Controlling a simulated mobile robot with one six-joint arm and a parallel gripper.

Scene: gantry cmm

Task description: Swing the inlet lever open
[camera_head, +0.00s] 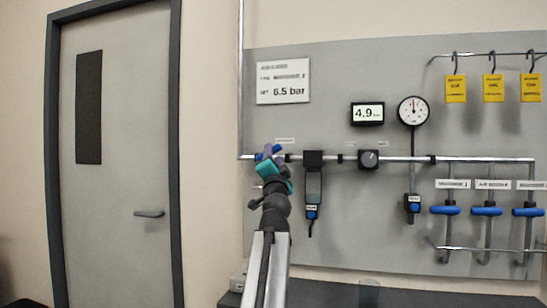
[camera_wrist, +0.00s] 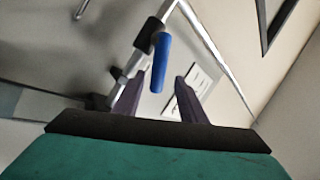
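The inlet lever is a blue handle (camera_wrist: 160,62) on a black valve body (camera_wrist: 148,34) on the silver pipe. In the head view its blue (camera_head: 277,149) shows at the pipe's left end, partly hidden by my gripper (camera_head: 268,154). In the wrist view my gripper (camera_wrist: 159,84) is open, with one purple finger on each side of the handle's lower end. A gap shows between the handle and each finger. I cannot tell how deep the handle sits between them.
A grey panel (camera_head: 340,215) carries the pipe (camera_head: 328,158), a display reading 4.9 (camera_head: 367,113), a dial gauge (camera_head: 413,111) and a black regulator knob (camera_head: 368,159). Several blue valve handles (camera_head: 487,211) sit at the right. A grey door (camera_head: 120,190) stands left. A dark bench (camera_head: 420,298) lies below.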

